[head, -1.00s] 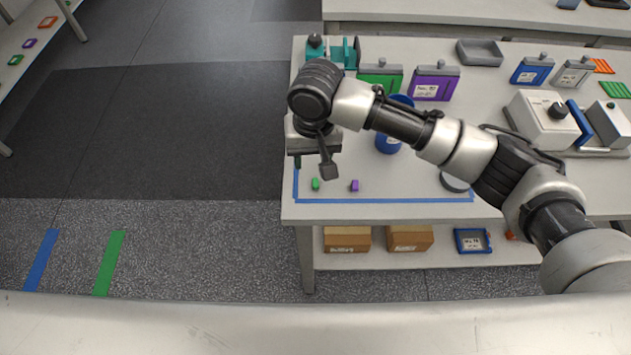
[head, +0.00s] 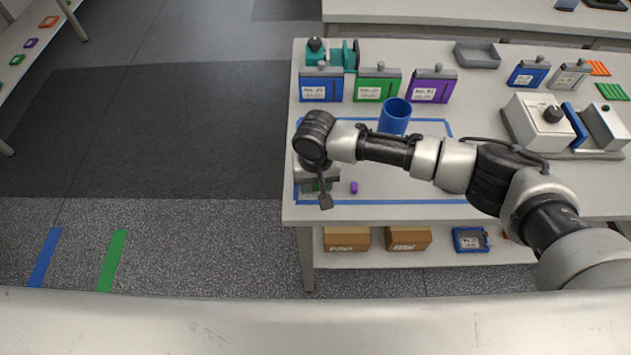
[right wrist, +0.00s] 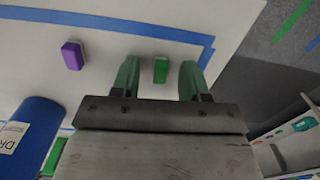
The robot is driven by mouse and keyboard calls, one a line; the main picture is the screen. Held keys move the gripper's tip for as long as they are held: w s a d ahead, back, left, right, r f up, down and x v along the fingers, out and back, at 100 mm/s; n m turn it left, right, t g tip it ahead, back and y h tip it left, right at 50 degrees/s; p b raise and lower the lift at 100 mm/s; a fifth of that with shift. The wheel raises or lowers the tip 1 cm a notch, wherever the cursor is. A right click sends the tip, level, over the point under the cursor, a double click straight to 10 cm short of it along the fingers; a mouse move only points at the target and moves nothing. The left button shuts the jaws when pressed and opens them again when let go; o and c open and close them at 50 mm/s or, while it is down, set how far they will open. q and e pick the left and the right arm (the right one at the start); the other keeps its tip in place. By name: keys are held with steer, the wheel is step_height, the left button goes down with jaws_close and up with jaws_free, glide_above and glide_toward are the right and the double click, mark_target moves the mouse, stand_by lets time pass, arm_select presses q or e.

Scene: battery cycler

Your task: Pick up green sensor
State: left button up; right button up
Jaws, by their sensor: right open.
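The green sensor (right wrist: 161,70) is a small green block on the white table. In the right wrist view it sits between the two green fingers of my right gripper (right wrist: 159,64), with gaps on both sides. My right gripper (head: 318,186) is open over the table's front left corner in the head view. There it hides most or all of the sensor; a bit of green shows, but I cannot tell whether it is sensor or finger. The purple sensor (head: 354,187) lies just to the right, and also shows in the right wrist view (right wrist: 73,55). My left gripper is not in view.
Blue tape (head: 400,202) outlines the work area. A blue cup (head: 394,118) stands behind my right arm. Blue (head: 321,88), green (head: 377,86) and purple (head: 431,88) modules stand in a row behind. A white device (head: 541,120) stands right.

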steer(key=shift+f, duration=0.1)
steer(key=shift+c, duration=0.3)
jaws_close()
steer(key=shift+r, duration=0.5)
step_height(320, 180, up, 3)
steer(key=shift+f+b, duration=0.15)
steer(key=shift+b, duration=0.4)
steer(key=s+d+r+b, duration=0.1)
steer(key=s+d+r, duration=0.5)
steer(key=d, duration=0.4)
steer(key=shift+r, duration=0.65)
